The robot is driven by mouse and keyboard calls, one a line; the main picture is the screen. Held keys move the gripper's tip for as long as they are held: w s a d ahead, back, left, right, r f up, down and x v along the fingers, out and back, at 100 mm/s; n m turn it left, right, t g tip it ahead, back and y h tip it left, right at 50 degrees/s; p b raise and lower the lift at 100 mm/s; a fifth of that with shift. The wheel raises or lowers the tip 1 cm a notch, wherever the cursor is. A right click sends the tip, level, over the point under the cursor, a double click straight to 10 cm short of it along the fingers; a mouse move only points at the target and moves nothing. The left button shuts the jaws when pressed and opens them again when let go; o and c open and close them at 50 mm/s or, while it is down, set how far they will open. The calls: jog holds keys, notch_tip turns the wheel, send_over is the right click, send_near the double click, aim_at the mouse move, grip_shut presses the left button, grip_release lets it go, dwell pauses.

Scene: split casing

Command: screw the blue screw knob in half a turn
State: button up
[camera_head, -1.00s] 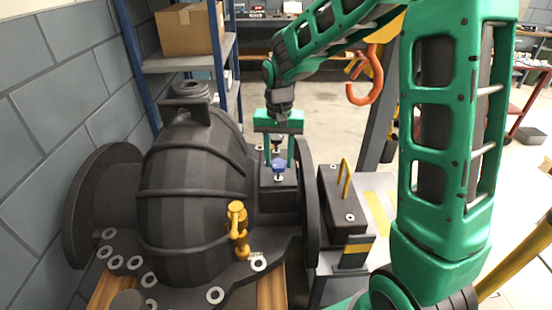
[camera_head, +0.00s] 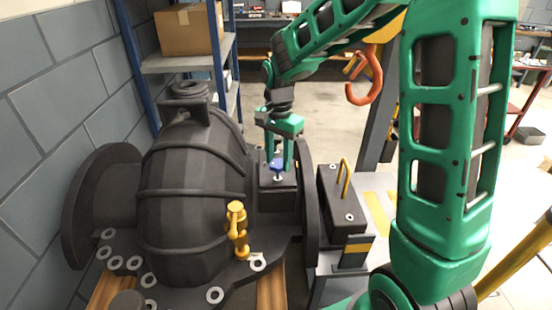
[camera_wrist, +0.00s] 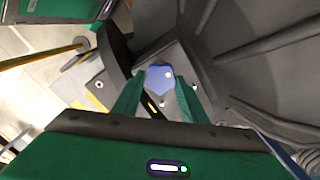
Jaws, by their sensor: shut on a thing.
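The blue screw knob (camera_head: 277,165) stands on a short shaft on a dark block (camera_head: 277,190) beside the black casing. In the wrist view the knob (camera_wrist: 159,77) shows a blue faceted top between the fingertips. My gripper (camera_head: 279,163) points down over the block and is shut on the knob, one green finger on each side. In the wrist view the fingers of my gripper (camera_wrist: 158,90) reach the knob's sides. The knob's shaft is hidden from the wrist camera.
The ribbed black casing (camera_head: 190,190) fills the left, with a yellow valve (camera_head: 237,230) on its near side. A dark box with a yellow handle (camera_head: 343,200) stands right of the block. An orange hook (camera_head: 366,85) hangs behind. A shelf holds a cardboard box (camera_head: 188,30).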

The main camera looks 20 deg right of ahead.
aim_at(277, 163)
jog(key=shift+w+a, duration=0.15)
jog(key=shift+a, duration=0.1)
jog(key=o, duration=1.1)
jog(key=shift+c, duration=0.2)
jog(key=shift+d, duration=0.1)
notch_tip(277, 163, up, 11)
jog(key=shift+f, duration=0.15)
jog(key=s+d+n, duration=0.3)
jog(key=s+d, duration=1.1)
jog(key=s, duration=0.3)
jog(key=s+d+f+n, duration=0.1)
jog(key=s+f, duration=0.1)
jog(key=s, duration=0.5)
jog(key=s+d+f+n, duration=0.1)
jog(key=s+d+f, duration=0.1)
jog(key=s, duration=0.5)
jog(key=shift+s+f, duration=0.15)
jog(key=shift+f, duration=0.1)
